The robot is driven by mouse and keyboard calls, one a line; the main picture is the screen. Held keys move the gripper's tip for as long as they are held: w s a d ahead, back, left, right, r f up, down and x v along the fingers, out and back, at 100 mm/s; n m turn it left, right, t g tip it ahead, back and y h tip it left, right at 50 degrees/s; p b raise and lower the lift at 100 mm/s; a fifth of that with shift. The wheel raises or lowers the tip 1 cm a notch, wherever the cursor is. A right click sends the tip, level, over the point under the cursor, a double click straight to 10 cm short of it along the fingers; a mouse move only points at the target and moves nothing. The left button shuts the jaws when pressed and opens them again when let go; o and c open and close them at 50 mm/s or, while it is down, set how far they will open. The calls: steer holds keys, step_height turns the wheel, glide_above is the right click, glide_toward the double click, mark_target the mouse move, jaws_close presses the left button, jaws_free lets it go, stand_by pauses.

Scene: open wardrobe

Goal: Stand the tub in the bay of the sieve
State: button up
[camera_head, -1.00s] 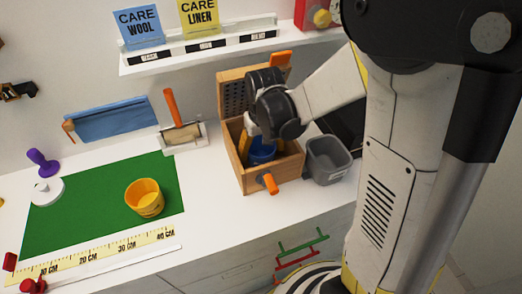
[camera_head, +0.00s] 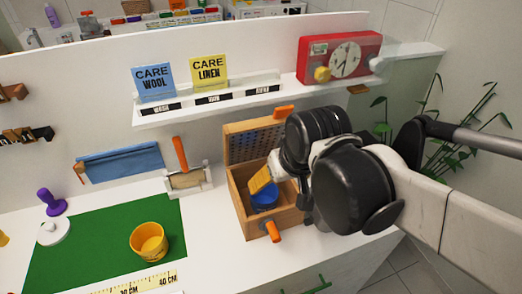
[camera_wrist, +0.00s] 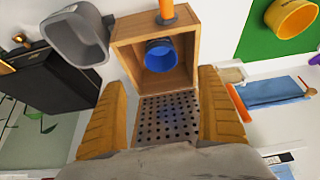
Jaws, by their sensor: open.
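A blue tub (camera_head: 264,197) stands inside an open wooden box (camera_head: 240,204). In the wrist view the blue tub (camera_wrist: 160,55) sits within the box's walls (camera_wrist: 122,58), its open top facing the camera. A panel with rows of holes (camera_head: 250,146) is at the back of the box; it also shows in the wrist view (camera_wrist: 165,118). A yellow tub (camera_head: 149,241) stands on the green mat. My gripper (camera_wrist: 162,80) is open, its two yellow fingers wide apart with nothing between them. In the head view, a finger overlaps the box opening, and my wrist hides the box's right side.
A grey bin (camera_wrist: 75,38) stands beside the box; my arm hides it in the head view. A shelf (camera_head: 205,108) with care cards and a red clock (camera_head: 340,58) is above. The green mat (camera_head: 100,250) is mostly clear.

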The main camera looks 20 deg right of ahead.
steer(key=s+t, duration=0.1)
steer(key=s+r, duration=0.1)
steer(key=s, duration=0.1)
steer(key=shift+s+r+t, duration=0.1)
steer(key=shift+s+t, duration=0.15)
steer(key=shift+t, duration=0.15)
stand_by(0.9)
